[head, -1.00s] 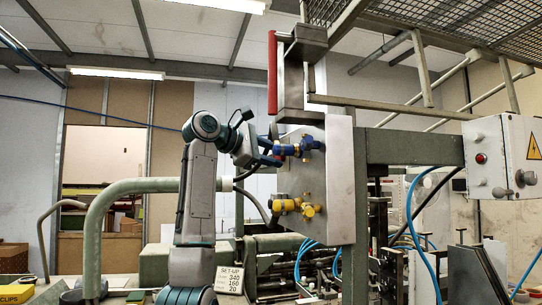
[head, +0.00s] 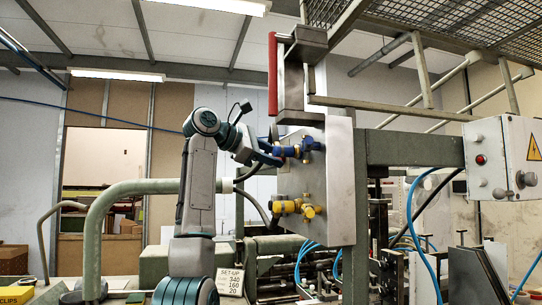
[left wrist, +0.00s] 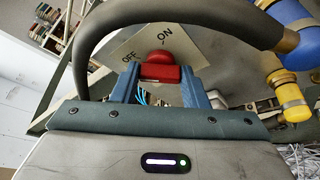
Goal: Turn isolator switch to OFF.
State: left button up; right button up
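The isolator switch has a red handle (left wrist: 160,68), seen in the left wrist view in front of a pale plate (left wrist: 200,45) marked OFF on the left and ON on the right. My left gripper (left wrist: 160,85) has its two blue fingers on either side of the red handle, and they appear to touch it on both sides. The handle stands between the two marks, close to the ON lettering. In the head view my left gripper (head: 268,157) is at the left side of the grey panel, and the handle cannot be made out there. My right gripper is not in view.
Blue valve fittings (head: 298,150) and yellow ones (head: 298,207) stick out from the grey panel (head: 340,185) close to my gripper. A thick dark hose (left wrist: 90,50) arches over it. A red upright bar (head: 272,75) rises above, and a control box (head: 503,158) is at right.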

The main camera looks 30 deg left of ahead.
pick_arm(q)
jog(key=o, duration=0.4)
jog(key=shift+f, duration=0.1)
jog(key=shift+o, duration=0.2)
jog(key=shift+a, duration=0.1)
jog(key=b+v, duration=0.4)
jog(key=v, duration=0.6)
jog(key=shift+s+a+b, duration=0.15)
jog(key=shift+s+b, duration=0.15)
